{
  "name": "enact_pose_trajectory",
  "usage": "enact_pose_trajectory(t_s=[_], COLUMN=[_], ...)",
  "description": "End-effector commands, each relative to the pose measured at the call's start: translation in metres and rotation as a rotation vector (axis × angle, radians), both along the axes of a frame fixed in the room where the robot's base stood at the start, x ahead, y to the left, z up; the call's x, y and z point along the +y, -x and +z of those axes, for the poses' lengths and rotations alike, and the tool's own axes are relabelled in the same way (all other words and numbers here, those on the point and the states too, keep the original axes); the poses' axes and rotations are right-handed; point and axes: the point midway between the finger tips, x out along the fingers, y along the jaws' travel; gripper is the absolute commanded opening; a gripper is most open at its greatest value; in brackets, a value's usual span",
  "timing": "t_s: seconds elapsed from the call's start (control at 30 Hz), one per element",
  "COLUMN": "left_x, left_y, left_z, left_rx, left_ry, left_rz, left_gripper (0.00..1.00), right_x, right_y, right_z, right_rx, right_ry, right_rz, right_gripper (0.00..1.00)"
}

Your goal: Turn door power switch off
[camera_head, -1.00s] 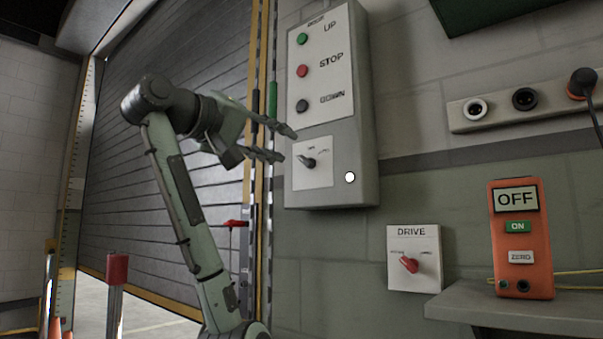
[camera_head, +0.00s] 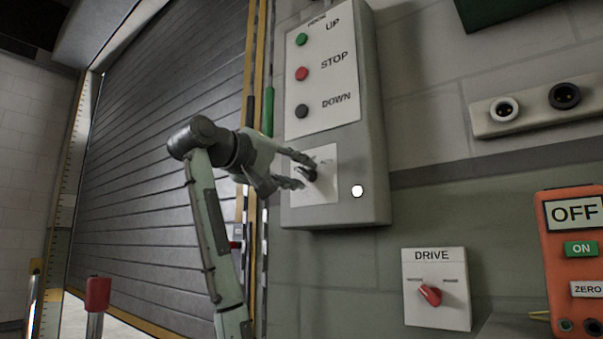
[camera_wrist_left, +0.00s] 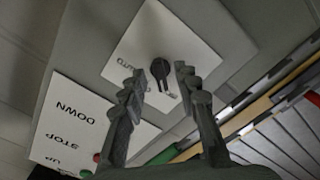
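The door power switch (camera_head: 309,172) is a small dark rotary knob on a white plate (camera_head: 325,188), low on the grey door control box (camera_head: 372,140). It also shows in the left wrist view as a black knob (camera_wrist_left: 160,68) just beyond the fingertips. My left gripper (camera_head: 304,172) is open in front of the plate. Its two fingers (camera_wrist_left: 164,75) point at the knob, one on each side of its line. I cannot tell whether either finger touches it. The label beside the knob is partly hidden by a finger. My right gripper is not in view.
Door buttons marked UP, STOP (camera_head: 302,74) and DOWN sit above the switch. A white DRIVE switch plate (camera_head: 437,300) with a red knob is lower right. An orange control box (camera_head: 575,257) stands at the right edge. The roller door (camera_head: 165,130) is at left.

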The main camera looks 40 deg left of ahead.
Motion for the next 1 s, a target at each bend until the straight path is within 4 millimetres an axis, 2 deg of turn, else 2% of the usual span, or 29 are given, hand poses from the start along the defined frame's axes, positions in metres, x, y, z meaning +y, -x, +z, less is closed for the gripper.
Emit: enact_pose_trajectory(t_s=[0.13, 0.37, 0.47, 0.63, 1.0], left_x=[-0.0010, -0.0010, -0.0010, -0.0010, -0.0007], left_y=[-0.0096, -0.0108, -0.0107, -0.0105, -0.0102], left_z=[-0.0002, 0.0000, 0.0000, 0.0000, 0.0005], left_rx=[0.001, -0.001, -0.001, -0.001, -0.003], left_ry=[0.000, 0.000, 0.000, 0.000, -0.046], left_rz=[0.001, 0.001, 0.001, 0.001, 0.001], left_gripper=[0.31, 0.31, 0.22, 0.01, 0.00], right_x=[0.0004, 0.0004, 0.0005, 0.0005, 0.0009], right_y=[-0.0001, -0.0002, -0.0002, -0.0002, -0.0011], right_z=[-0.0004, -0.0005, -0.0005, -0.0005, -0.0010], right_rx=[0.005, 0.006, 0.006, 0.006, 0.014], right_ry=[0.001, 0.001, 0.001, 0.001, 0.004], right_rz=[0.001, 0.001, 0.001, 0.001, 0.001], right_gripper=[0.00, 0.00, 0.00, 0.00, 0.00])
